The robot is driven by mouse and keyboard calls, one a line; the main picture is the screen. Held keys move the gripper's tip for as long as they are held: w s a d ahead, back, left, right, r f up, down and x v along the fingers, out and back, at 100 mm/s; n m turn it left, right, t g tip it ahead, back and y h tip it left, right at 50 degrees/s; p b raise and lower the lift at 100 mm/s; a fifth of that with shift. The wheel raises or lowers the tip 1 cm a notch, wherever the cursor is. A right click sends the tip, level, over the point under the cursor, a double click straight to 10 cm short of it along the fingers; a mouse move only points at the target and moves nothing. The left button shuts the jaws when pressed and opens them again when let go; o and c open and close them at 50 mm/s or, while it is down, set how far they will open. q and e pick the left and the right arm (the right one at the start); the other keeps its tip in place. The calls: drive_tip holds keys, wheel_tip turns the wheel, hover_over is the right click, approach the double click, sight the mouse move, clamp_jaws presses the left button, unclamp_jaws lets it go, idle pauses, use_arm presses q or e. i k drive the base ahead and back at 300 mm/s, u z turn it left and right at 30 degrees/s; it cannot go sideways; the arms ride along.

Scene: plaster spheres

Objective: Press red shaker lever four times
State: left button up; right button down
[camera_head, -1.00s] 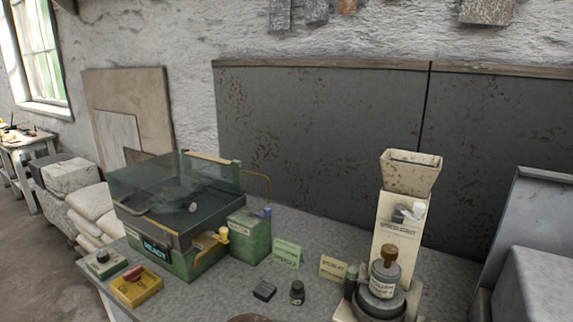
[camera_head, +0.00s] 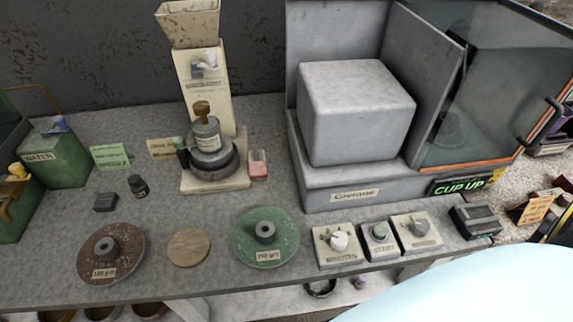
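No part that I can clearly tell as a red shaker lever shows now. A small red-and-white block (camera_head: 258,165) stands on the bench just right of the cream hopper machine (camera_head: 203,95); I cannot tell whether it is a lever. The hopper machine has a grey, brown-knobbed canister (camera_head: 207,135) on its base. Neither of my grippers is in view.
The grey bench (camera_head: 325,215) carries a brown disc (camera_head: 98,268), a wooden disc (camera_head: 188,247), a green disc (camera_head: 280,248) and small control boxes (camera_head: 338,245). A large grey machine (camera_head: 355,112) stands at right, and a green WATER box (camera_head: 55,160) at left.

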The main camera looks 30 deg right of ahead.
sight(257, 170)
drive_tip(key=z, duration=1.8)
drive_tip(key=k, duration=1.05)
drive_tip(key=u, duration=1.55)
drive_tip(key=i, duration=0.5)
